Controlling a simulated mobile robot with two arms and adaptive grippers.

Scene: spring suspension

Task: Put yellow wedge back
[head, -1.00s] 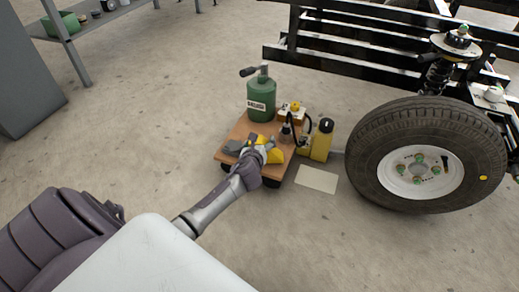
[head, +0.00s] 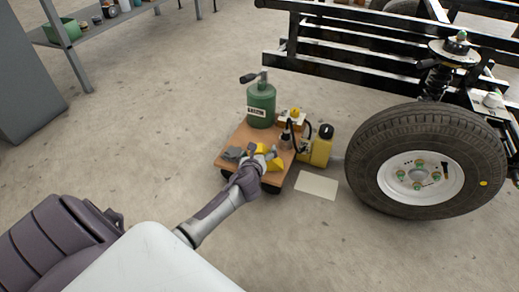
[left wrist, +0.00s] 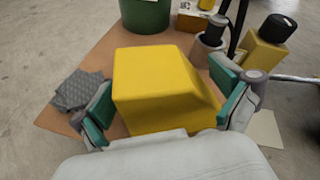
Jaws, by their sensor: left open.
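The yellow wedge (left wrist: 165,85) sits on the wooden top of a low wheeled dolly (head: 228,159). My left gripper (head: 262,155) is at the dolly's near side. In the left wrist view, the open left gripper (left wrist: 168,112) has one green-padded finger on each side of the wedge, with the wedge between them. The left finger stands a little apart from it; the right finger is close to its lower right corner, and I cannot tell if they touch. In the head view my gripper hides part of the wedge (head: 274,163). My right gripper is not in view.
The dolly also carries a green canister (head: 261,104), a grey cloth-like item (left wrist: 80,90) and a small pump (left wrist: 210,40). A pale sheet (head: 317,186) lies on the floor. A large tyre (head: 365,160) stands farther right.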

